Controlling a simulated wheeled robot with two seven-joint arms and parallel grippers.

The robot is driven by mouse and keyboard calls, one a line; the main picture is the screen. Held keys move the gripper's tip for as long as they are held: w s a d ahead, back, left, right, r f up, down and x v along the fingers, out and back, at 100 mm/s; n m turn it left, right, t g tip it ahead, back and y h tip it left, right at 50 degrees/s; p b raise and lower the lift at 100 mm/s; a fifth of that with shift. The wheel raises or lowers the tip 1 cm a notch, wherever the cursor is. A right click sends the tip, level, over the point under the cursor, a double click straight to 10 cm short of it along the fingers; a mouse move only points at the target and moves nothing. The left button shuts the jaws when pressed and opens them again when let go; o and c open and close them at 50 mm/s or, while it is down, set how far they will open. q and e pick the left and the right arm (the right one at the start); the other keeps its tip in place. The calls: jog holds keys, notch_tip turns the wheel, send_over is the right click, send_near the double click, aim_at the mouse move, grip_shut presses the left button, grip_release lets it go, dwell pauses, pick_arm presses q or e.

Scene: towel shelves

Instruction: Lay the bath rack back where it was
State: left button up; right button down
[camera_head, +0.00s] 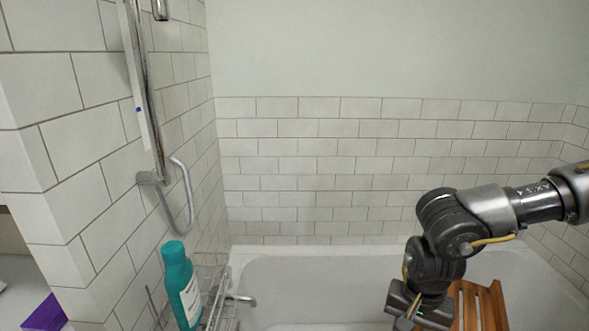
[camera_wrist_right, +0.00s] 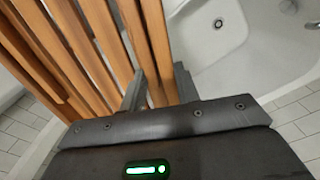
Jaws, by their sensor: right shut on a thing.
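The bath rack (camera_head: 480,308) is made of orange-brown wooden slats and shows over the tub at the bottom right of the head view. Its slats fill the upper left of the right wrist view (camera_wrist_right: 85,50). My right gripper (camera_wrist_right: 160,85) is shut on a slat at the rack's edge, one finger on each side of it. In the head view my right arm hides part of the rack, and the picture's bottom edge cuts it off. I cannot tell whether the rack touches the tub rims. My left gripper is not in view.
The white bathtub (camera_head: 320,278) lies along the tiled back wall. A teal bottle (camera_head: 180,285) stands by a wire basket (camera_head: 216,285) at the left. A purple object (camera_head: 44,314) lies at bottom left.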

pick_arm(q)
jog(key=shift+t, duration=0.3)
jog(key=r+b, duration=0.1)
jog(key=b, duration=0.1)
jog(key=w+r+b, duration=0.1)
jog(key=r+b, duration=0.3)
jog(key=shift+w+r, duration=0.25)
pick_arm(e)
notch_tip(320, 180, down, 9)
jog(key=shift+r, duration=0.2)
